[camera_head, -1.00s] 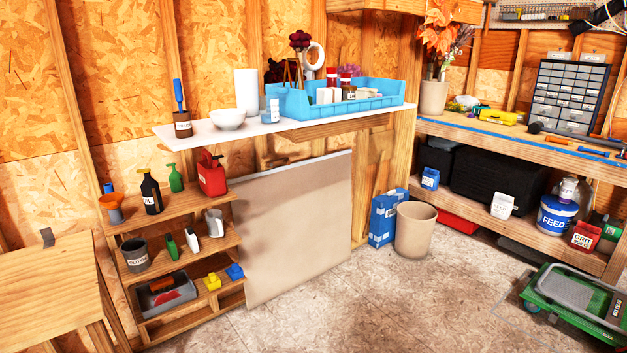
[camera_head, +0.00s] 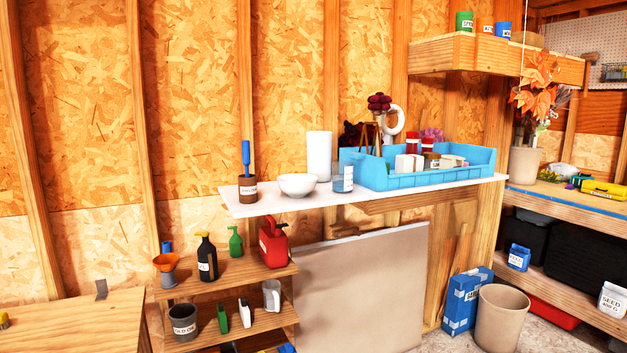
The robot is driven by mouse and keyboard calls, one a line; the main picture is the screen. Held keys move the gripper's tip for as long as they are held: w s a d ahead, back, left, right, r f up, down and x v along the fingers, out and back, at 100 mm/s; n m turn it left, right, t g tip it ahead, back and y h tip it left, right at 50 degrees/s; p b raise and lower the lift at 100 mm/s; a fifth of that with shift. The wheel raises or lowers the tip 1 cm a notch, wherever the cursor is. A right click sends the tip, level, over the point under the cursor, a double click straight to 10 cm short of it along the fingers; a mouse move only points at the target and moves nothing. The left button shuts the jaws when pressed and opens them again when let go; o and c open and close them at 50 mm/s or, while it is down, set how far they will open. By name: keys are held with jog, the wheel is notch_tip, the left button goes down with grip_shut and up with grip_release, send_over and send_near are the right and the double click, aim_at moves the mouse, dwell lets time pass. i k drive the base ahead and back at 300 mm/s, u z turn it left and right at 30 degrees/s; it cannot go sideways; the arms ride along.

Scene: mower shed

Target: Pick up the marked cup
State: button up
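No cup with an unmistakable mark shows, so I cannot tell which one the task means. A brown cup (camera_head: 248,190) with a white label stands on the white countertop's left end, with a blue-handled tool upright in it. A clear cup or jar (camera_head: 342,180) with a blue label stands beside the blue tray. A dark grey cup (camera_head: 183,323) with a white label stands on the lower shelf of the wooden rack. A pale grey jug-like container (camera_head: 271,296) stands to its right. My gripper is not in view.
The white countertop (camera_head: 285,206) also holds a white bowl (camera_head: 297,184), a white roll (camera_head: 319,156) and a blue tray (camera_head: 420,181) of small items. A red can (camera_head: 273,243) and bottles crowd the rack. A wooden table (camera_head: 75,325) is at lower left.

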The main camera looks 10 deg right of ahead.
aim_at(342, 170)
jog(key=u, duration=0.7)
jog(key=i, duration=0.9)
jog(key=u, duration=0.45)
